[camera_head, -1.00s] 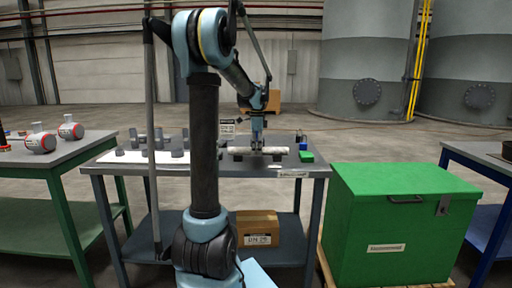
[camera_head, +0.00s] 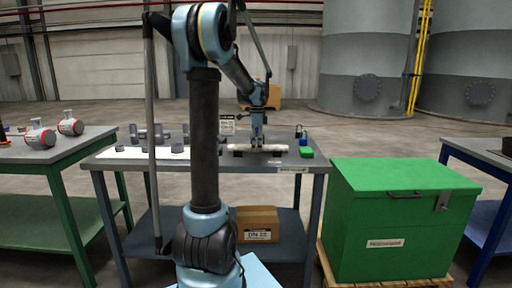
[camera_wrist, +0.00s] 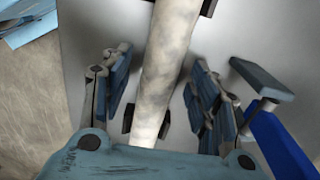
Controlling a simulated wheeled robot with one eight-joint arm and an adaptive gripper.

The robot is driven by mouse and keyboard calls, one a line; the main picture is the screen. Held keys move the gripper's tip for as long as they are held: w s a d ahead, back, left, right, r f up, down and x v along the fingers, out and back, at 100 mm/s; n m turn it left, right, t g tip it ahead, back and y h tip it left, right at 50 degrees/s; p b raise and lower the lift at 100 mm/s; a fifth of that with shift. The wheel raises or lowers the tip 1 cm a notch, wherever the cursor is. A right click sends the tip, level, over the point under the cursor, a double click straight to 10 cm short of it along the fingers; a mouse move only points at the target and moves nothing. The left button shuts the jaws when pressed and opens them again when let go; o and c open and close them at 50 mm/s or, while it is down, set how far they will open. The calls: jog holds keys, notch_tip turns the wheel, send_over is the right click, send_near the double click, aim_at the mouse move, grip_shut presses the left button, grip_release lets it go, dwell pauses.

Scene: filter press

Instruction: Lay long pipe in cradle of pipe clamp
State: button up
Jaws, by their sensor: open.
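The long pipe (camera_head: 273,148) is pale and mottled and lies level on dark supports on the middle table. In the wrist view the pipe (camera_wrist: 166,55) runs up the picture between my fingers, with black support blocks (camera_wrist: 131,119) under it. My gripper (camera_head: 257,142) points down over the pipe's middle. In the wrist view my gripper (camera_wrist: 160,92) is open, one finger on each side of the pipe, with visible gaps. I cannot tell which thing is the pipe clamp; several grey fittings (camera_head: 156,136) stand at the table's left.
A green box (camera_head: 306,153) and a small blue thing (camera_head: 303,138) are right of the pipe. A sign (camera_head: 227,124) stands behind it. A large green chest (camera_head: 395,225) is at the right. A cardboard box (camera_head: 257,224) sits on the lower shelf.

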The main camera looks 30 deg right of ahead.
notch_tip(320, 180, up, 12)
dwell(0.6)
jog(key=shift+f, duration=0.1)
dwell(0.4)
jog(key=s+a+f+n, duration=0.2)
jog(key=a+n, duration=0.2)
jog(key=a, duration=0.4)
jog(key=s+a+f+n+t, duration=0.1)
jog(key=s+a+f+n, duration=0.15)
jog(key=a, duration=0.55)
jog(key=s+a+f+n, duration=0.25)
jog(key=a+n, duration=0.25)
jog(key=a, duration=0.4)
jog(key=s+a+f+n+t, duration=0.1)
jog(key=s+a+f+n, duration=1.2)
jog(key=f, duration=0.5)
jog(key=s+a, duration=0.2)
jog(key=s, duration=0.1)
jog(key=shift+s, duration=0.25)
jog(key=c, duration=0.5)
jog(key=shift+a, duration=0.1)
